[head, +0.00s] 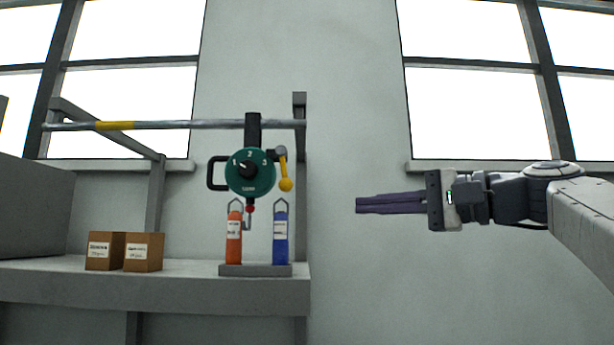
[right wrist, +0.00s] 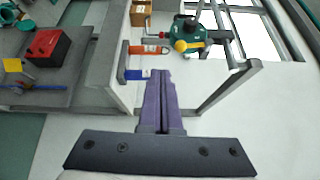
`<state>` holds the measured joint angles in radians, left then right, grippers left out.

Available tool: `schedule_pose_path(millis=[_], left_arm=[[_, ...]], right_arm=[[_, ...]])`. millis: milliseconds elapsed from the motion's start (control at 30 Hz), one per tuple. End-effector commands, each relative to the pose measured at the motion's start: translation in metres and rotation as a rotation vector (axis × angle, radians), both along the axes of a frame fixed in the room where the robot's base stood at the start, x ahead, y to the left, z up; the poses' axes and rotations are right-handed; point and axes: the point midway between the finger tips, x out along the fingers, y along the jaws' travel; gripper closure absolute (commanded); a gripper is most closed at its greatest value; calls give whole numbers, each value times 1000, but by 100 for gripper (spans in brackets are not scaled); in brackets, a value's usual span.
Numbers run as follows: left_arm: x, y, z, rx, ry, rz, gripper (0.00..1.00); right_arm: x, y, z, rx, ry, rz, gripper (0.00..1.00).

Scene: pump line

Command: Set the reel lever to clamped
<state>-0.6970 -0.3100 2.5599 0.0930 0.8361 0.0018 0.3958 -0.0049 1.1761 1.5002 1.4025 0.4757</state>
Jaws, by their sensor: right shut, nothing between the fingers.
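A green reel (head: 250,172) with a numbered dial hangs from a horizontal rail in the head view. Its lever (head: 284,170), with a yellow knob, is on the reel's right side and points down. The reel (right wrist: 207,33) and the yellow knob (right wrist: 180,46) also show at the top of the right wrist view. My right gripper (head: 358,205) is shut and empty, to the right of the lever and a little lower in the picture, apart from it. Its purple fingers (right wrist: 162,80) lie together in the right wrist view. My left gripper is not in view.
Below the reel, an orange cylinder (head: 234,240) and a blue cylinder (head: 280,238) stand on a grey base on the shelf (head: 190,288). Two cardboard boxes (head: 142,252) stand left of them. A post (head: 300,180) rises behind the lever. The wall between post and gripper is clear.

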Motion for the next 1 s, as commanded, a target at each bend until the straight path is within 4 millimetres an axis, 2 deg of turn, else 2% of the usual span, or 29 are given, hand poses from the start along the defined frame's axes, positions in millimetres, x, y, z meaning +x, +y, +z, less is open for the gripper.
schedule_pose_path(millis=[33,100,267,700,833,1000], left_arm=[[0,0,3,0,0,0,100],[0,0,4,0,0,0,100],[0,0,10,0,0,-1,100],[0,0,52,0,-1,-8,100],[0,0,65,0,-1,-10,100],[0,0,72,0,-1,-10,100]], right_arm=[[-3,-9,15,18,-25,-6,100],[-8,-13,28,35,-47,-2,100],[-5,-5,37,46,-59,4,100],[43,71,44,44,-54,6,100],[54,88,45,44,-56,4,100],[63,99,44,44,-57,0,100]])
